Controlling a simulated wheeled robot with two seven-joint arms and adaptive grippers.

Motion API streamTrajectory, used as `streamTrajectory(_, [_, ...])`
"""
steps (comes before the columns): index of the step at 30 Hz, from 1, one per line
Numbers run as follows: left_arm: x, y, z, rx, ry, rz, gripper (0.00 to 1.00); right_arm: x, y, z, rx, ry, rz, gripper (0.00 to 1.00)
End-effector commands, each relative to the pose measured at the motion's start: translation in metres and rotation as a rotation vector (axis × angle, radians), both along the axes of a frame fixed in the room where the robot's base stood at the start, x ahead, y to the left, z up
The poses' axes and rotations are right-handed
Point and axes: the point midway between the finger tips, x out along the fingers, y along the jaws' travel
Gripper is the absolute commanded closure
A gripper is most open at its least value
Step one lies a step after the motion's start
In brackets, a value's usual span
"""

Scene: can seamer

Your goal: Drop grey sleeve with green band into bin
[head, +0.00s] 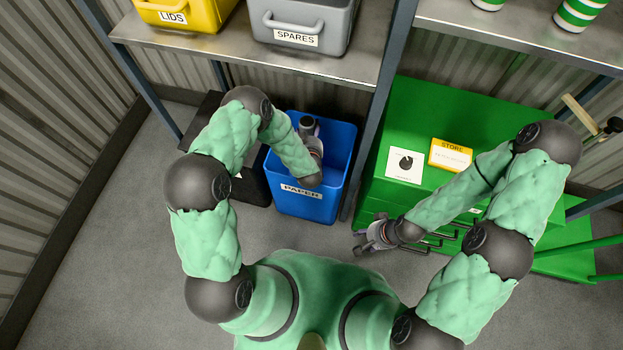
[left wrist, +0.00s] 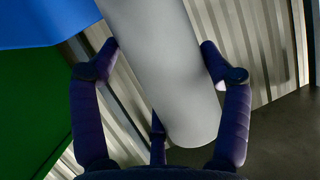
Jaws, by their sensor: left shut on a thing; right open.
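A plain grey sleeve (left wrist: 165,70) fills the middle of the left wrist view, between the fingers of my left gripper (left wrist: 160,75). No green band shows on the part in view. In the head view my left gripper (head: 311,142) is over the blue bin labelled PAPER (head: 342,150), largely covered by my own wrist. My right gripper (head: 372,238) is open and empty, in front of the green cabinet, to the right of the blue bin.
A black bin (head: 250,187) stands left of the blue bin, partly behind my left arm. A metal shelf (head: 240,60) above holds a yellow LIDS box (head: 190,12) and a grey SPARES box (head: 300,22). A shelf post (head: 385,100) separates the blue bin from the green cabinet (head: 420,110).

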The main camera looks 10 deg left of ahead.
Motion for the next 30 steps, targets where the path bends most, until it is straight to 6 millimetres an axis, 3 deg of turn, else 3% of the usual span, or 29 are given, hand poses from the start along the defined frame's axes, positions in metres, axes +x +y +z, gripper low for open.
streamTrajectory(3, [0.0003, 0.0002, -0.0093, 0.000, -0.001, 0.000, 0.45, -0.0001, 0.0000, -0.0075, 0.000, 0.000, 0.000, 0.55])
streamTrajectory(11, [0.0003, 0.0002, -0.0093, 0.000, -0.001, 0.000, 0.45, 0.0001, 0.0000, -0.0070, 0.000, 0.000, 0.000, 0.55])
streamTrajectory(12, [0.0003, 0.0002, -0.0093, 0.000, -0.001, 0.000, 0.20, 0.0001, 0.0000, -0.0070, 0.000, 0.000, 0.000, 0.55])
streamTrajectory(14, [0.0003, 0.0002, -0.0093, 0.000, -0.001, 0.000, 0.03, 0.0001, 0.0000, -0.0070, 0.000, 0.000, 0.000, 0.55])
streamTrajectory(15, [0.0002, 0.0002, -0.0093, 0.000, -0.001, 0.000, 0.00, 0.0001, 0.0000, -0.0070, 0.000, 0.000, 0.000, 0.55])
streamTrajectory(26, [-0.0007, -0.0002, -0.0092, 0.000, 0.000, 0.000, 0.00, 0.0001, 0.0000, -0.0071, 0.000, 0.000, 0.000, 0.55])
streamTrajectory(30, [-0.0092, -0.0026, -0.0053, 0.001, 0.000, -0.001, 0.00, 0.0001, 0.0000, -0.0071, 0.000, 0.000, 0.000, 0.55])
